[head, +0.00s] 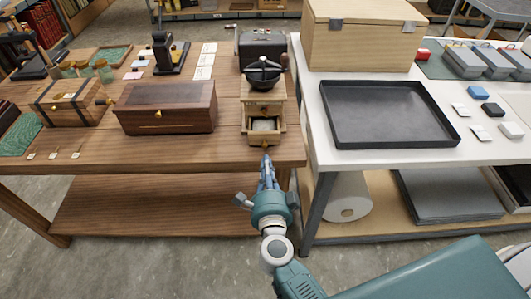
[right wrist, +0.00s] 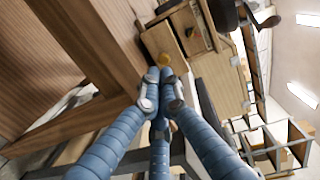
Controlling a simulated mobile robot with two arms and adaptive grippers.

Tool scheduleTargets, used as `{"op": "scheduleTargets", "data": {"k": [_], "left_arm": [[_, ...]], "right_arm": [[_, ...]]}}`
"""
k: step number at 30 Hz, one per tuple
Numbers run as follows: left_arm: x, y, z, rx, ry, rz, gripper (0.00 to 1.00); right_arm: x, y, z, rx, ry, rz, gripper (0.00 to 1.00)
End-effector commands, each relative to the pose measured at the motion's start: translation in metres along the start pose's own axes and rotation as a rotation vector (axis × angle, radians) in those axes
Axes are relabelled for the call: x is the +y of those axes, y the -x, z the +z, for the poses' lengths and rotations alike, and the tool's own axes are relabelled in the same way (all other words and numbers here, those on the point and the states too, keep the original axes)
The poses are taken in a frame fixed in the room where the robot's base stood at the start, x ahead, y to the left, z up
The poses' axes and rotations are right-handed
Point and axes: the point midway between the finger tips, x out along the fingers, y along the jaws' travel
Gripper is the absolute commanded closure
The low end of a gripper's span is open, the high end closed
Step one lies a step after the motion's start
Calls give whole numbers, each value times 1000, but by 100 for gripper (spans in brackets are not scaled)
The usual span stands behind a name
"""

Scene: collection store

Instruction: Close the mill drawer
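The wooden coffee mill (head: 264,103) stands near the front edge of the brown table, with a dark bowl and crank on top. Its drawer (head: 264,127) is pulled out toward me, and its open inside shows from above. The drawer's brass knob (head: 265,145) faces me; the knob also shows in the right wrist view (right wrist: 164,59). My right gripper (head: 266,160) is just in front of the knob, its fingers drawn together with nothing seen between them. In the right wrist view its fingertips (right wrist: 159,78) are close to the knob; I cannot tell whether they touch. My left gripper is out of view.
A dark wooden box (head: 167,107) stands left of the mill, and a dark metal box (head: 262,48) behind it. The white table (head: 400,161) with a black tray (head: 388,114) adjoins on the right. Open floor lies in front of the tables.

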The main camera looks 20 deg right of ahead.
Motion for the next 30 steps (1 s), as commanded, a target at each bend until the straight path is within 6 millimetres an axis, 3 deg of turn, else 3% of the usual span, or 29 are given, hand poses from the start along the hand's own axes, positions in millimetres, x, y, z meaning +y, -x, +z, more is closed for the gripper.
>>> {"op": "scheduleTargets", "data": {"k": [3, 7, 23, 30], "left_arm": [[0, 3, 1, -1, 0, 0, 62], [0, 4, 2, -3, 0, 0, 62], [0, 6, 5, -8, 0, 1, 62], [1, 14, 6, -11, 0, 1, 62]], "right_arm": [[-2, -20, 0, -1, 2, -2, 100], [0, -33, 0, -1, 1, 0, 100], [-1, -45, 0, -1, 2, -1, 100], [-7, -96, -2, 1, 2, -4, 100]]}}
